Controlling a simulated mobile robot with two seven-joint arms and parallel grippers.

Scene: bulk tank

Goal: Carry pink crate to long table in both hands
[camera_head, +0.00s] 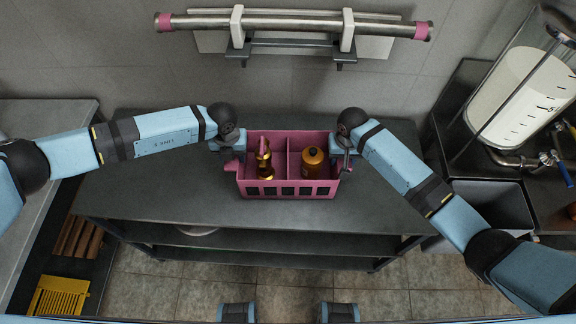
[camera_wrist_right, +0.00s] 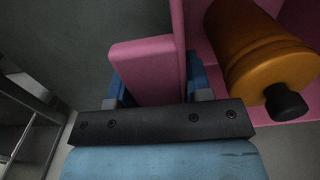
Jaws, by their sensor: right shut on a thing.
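The pink crate (camera_head: 290,191) is at the middle of the dark table (camera_head: 140,185), upright; I cannot tell whether it rests on the top or hangs just above it. A divider splits it: a brass-coloured fitting (camera_head: 264,157) is in the left compartment and an orange-brown canister (camera_head: 312,165) in the right. My right gripper (camera_head: 344,165) is shut on the crate's right end; in the right wrist view the pink tab (camera_wrist_right: 146,68) lies between its fingers. My left gripper (camera_head: 236,165) is at the crate's left end, its fingers largely hidden.
A metal pipe (camera_head: 390,28) on brackets runs along the wall behind. A clear tank with white liquid (camera_head: 510,95) and a grey bin (camera_head: 495,205) are at the right. A pale counter (camera_head: 45,115) and a yellow rack (camera_head: 57,296) are at the left. Table top beside the crate is bare.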

